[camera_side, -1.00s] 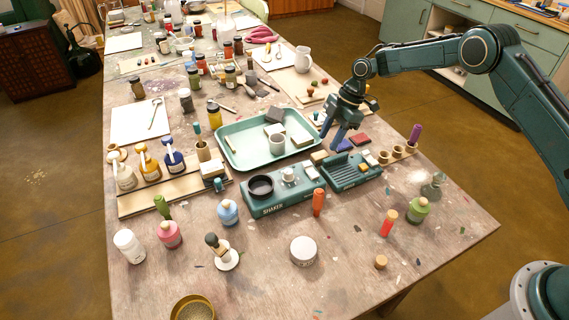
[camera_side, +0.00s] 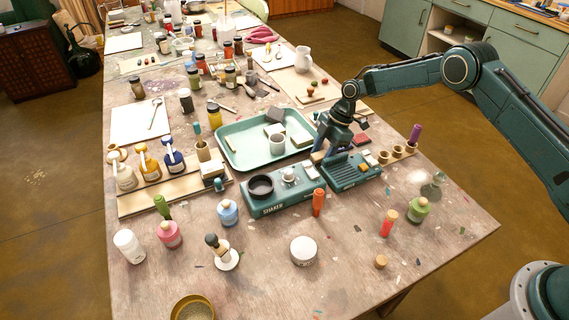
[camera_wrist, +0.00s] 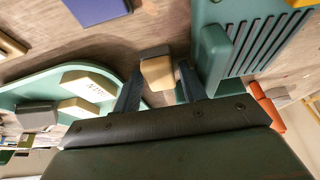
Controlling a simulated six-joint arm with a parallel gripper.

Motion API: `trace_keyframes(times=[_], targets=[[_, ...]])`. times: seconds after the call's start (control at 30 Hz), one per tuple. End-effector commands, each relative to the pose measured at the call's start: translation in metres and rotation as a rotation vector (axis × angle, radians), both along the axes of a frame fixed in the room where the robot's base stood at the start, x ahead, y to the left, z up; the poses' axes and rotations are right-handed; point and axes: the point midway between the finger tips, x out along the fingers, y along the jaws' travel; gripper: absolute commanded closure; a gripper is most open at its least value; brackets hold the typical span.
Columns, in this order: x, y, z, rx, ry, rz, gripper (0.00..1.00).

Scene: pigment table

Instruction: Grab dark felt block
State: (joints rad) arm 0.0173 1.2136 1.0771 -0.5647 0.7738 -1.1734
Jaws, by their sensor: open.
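In the wrist view, a small block (camera_wrist: 158,72) with a tan face and a dark grey part at its far side lies on the table between my finger tips. I take it for the felt block, but cannot be sure. My gripper (camera_wrist: 160,88) is open, one finger on each side of the block; contact cannot be told. In the side view my gripper (camera_side: 331,152) is low between the green tray and the ribbed teal rack, and hides most of what lies under it.
The ribbed teal rack (camera_wrist: 214,55) stands close to the right finger. The green tray (camera_wrist: 48,88) with blocks in it lies to the left. A blue block (camera_wrist: 95,8) lies at the top. The teal shaker (camera_side: 277,200) stands left of the rack in the side view.

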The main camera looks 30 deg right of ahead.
Motion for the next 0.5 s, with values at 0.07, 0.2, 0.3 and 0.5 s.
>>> trace_keyframes(times=[0.07, 0.2, 0.3, 0.5], targets=[[0.0001, 0.0001, -0.0002, 0.0, 0.0, 0.0, 0.58], [0.0001, -0.0001, -0.0001, 0.0, 0.0, 0.0, 0.58], [0.0, -0.0001, 0.0, 0.0, 0.0, 0.0, 0.58], [0.0, -0.0001, 0.0001, 0.0, 0.0, -0.001, 0.7]])
